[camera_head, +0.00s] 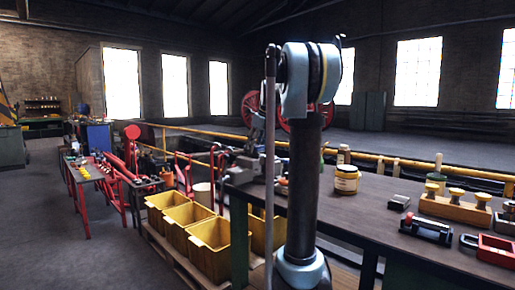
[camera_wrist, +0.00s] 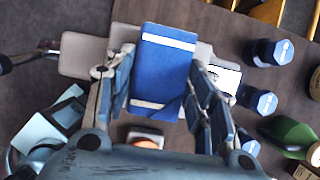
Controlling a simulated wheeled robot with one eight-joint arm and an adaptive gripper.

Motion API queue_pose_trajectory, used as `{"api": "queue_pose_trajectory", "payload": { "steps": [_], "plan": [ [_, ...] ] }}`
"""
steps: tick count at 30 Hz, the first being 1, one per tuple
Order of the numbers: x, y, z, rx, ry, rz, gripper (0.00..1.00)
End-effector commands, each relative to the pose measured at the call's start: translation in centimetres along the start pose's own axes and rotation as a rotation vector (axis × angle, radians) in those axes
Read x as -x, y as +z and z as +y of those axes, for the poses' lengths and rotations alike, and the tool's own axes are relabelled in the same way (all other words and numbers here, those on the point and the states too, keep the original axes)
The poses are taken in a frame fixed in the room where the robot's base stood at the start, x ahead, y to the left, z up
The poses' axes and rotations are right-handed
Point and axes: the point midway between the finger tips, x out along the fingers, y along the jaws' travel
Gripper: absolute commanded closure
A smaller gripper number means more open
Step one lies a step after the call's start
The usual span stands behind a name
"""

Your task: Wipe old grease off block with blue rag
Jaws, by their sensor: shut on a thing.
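The blue rag (camera_wrist: 165,62), folded flat with white stripes, is between the two fingers of my gripper (camera_wrist: 162,78) in the wrist view. My gripper is shut on it, with one finger along each side. Pale grey metal (camera_wrist: 86,57) shows beneath and on both sides of the rag. I cannot tell whether this is the block or part of a vise, nor whether the rag touches it. I see no grease clearly. In the head view, my arm stands in front of the bench's near end, and the gripper and rag cannot be made out.
Blue-capped containers (camera_wrist: 268,52) and a green bottle (camera_wrist: 291,134) stand right of my gripper. The dark workbench (camera_head: 375,205) also holds a yellow-labelled jar (camera_head: 346,180), a wooden rack (camera_head: 455,208) and a red tool (camera_head: 494,251). Yellow bins (camera_head: 212,243) stand left of the bench.

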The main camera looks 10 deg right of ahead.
Motion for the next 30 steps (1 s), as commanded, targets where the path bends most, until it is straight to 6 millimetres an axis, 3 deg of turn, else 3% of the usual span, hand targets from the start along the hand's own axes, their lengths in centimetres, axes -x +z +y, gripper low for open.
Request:
{"api": "queue_pose_trajectory", "payload": {
  "steps": [30],
  "plan": [
    [-1.0,-0.1,-0.1,-0.001,0.0,0.0,0.7]
  ]
}}
